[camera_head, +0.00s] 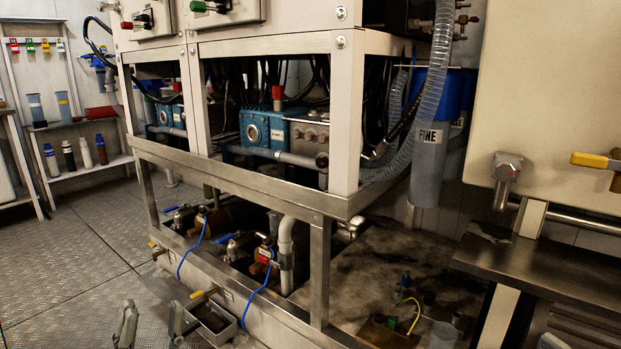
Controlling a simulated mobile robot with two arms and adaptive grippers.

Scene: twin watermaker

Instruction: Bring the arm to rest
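My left gripper (151,319) shows at the bottom left edge of the head view. Its two grey fingers point up and stand apart with a gap between them. Only floor shows in the gap, so it is open and empty. It is left of a small grey metal tray (228,336) and seems apart from it. The rest of the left arm is below the frame. I cannot make out my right gripper in this view.
A metal watermaker frame (245,180) with pumps and valves fills the middle. A shelf (92,170) with bottles stands at the left wall. A dark bench (560,270) is at the right. The plated floor (85,265) at the left is clear.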

